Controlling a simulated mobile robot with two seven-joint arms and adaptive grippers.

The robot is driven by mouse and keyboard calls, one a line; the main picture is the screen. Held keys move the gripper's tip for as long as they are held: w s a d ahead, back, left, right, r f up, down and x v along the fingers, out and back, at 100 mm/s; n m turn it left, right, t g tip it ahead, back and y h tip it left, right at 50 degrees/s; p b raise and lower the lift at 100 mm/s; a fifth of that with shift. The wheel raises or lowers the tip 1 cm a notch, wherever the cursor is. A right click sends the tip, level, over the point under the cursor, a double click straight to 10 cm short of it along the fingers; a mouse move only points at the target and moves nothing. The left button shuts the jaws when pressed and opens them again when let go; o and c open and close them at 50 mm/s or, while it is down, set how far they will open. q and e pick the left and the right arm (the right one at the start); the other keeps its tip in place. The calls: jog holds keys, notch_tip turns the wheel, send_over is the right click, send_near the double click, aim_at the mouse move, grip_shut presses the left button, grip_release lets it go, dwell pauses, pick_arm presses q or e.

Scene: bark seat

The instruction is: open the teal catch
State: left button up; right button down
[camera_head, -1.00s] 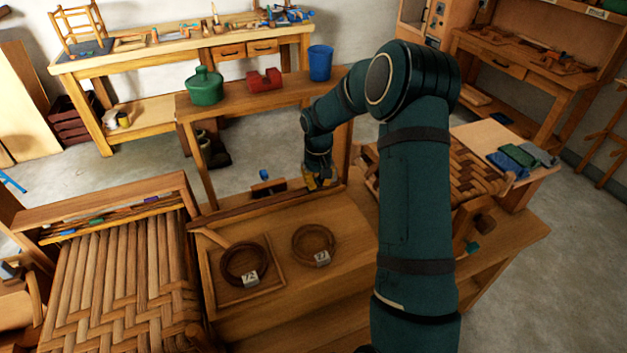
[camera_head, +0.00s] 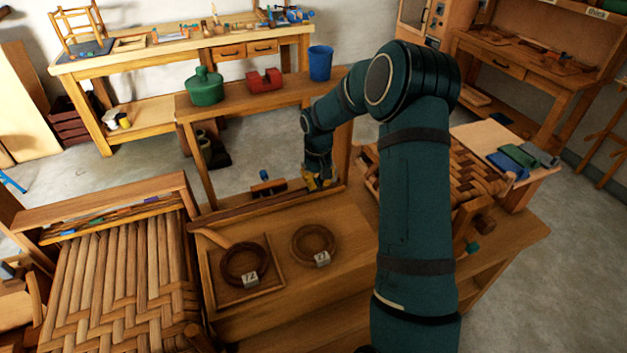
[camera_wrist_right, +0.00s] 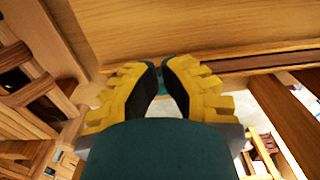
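My right gripper (camera_head: 319,183) has yellow fingers with black pads and points down at the back edge of the wooden bench, by the right shelf post. In the right wrist view the fingertips (camera_wrist_right: 162,72) are a little apart. A small teal piece (camera_wrist_right: 162,87), perhaps the teal catch, shows in the gap between the fingers. The fingers hide most of it, and I cannot tell whether they touch it. In the head view the gripper covers this spot. Another small teal piece (camera_head: 472,247) sits at the right, below the woven seat. My left gripper is out of view.
Two dark rings with number tags (camera_head: 244,263) (camera_head: 313,243) lie on the bench. A blue-handled tool (camera_head: 267,186) lies left of my right gripper. A green pot (camera_head: 205,88), red block (camera_head: 264,80) and blue cup (camera_head: 320,63) stand on the shelf above.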

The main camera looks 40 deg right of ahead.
jog(key=shift+f, duration=0.1)
jog(key=shift+f+b, duration=0.75)
jog(key=shift+f, duration=0.25)
jog(key=shift+w+d+p, duration=0.15)
jog(key=shift+w+d, duration=0.1)
jog(key=shift+w, duration=0.5)
jog(key=shift+w+d+p, duration=0.15)
jog(key=shift+w+d, duration=0.05)
jog(key=shift+w, duration=0.5)
jog(key=shift+w+d+p, duration=0.15)
jog(key=shift+w+d, duration=0.1)
jog(key=shift+w, duration=0.5)
jog(key=shift+r, duration=0.1)
jog(key=shift+s+a+r+p, duration=0.1)
jog(key=shift+s+r+p, duration=0.15)
jog(key=shift+r+p, duration=0.8)
jog(key=shift+s+a+r+p, duration=0.1)
jog(key=shift+s+r+p, duration=0.3)
jog(key=shift+r, duration=1.2)
jog(key=shift+s+a+r+p, duration=0.15)
jog(key=shift+r+p, duration=0.7)
jog(key=shift+r, duration=0.45)
jog(key=shift+d, duration=0.1)
